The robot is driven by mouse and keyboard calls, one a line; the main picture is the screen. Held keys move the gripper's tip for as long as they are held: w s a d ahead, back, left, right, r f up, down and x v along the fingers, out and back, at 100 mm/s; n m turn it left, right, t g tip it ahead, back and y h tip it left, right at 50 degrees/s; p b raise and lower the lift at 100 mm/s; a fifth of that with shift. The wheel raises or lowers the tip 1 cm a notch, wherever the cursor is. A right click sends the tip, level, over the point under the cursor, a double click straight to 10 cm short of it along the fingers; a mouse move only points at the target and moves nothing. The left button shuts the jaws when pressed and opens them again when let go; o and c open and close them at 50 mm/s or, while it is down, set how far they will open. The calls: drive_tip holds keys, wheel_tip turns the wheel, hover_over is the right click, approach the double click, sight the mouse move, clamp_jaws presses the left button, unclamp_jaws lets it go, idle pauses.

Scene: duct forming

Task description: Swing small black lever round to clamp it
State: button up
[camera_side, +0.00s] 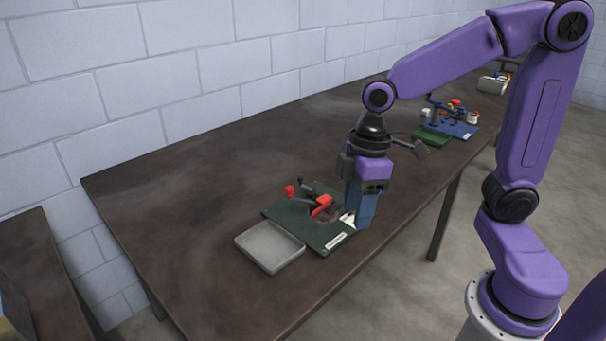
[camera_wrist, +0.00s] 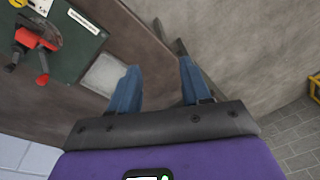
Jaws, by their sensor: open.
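The small black lever (camera_side: 303,183) stands up at the back of a dark green fixture board (camera_side: 325,245), behind a red clamp part (camera_side: 321,205). A red-tipped knob (camera_side: 290,191) is left of it. My gripper (camera_side: 360,222) points down at the board's right edge, apart from the lever and to its right. In the wrist view my gripper (camera_wrist: 158,78) shows two blue fingers spread apart with nothing between them.
A shallow grey tray (camera_side: 269,246) sits left of the board, and it also shows in the wrist view (camera_wrist: 103,76). A blue fixture (camera_side: 458,129) with small parts stands farther right on the brown table (camera_side: 190,200). The table's left part is clear.

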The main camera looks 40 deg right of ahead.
drive_tip(key=w+d+m+y, duration=0.1)
drive_tip(key=w+d, duration=0.2)
drive_tip(key=w, duration=0.9)
drive_tip(key=m+t, duration=0.1)
drive_tip(key=t, duration=0.2)
hover_over(301, 176)
drive_tip(key=s+d, duration=0.5)
wheel_tip(301, 176, down, 2)
drive_tip(key=shift+y, duration=0.4)
drive_tip(key=x, duration=1.7)
drive_tip(key=shift+w, duration=0.2)
clamp_jaws()
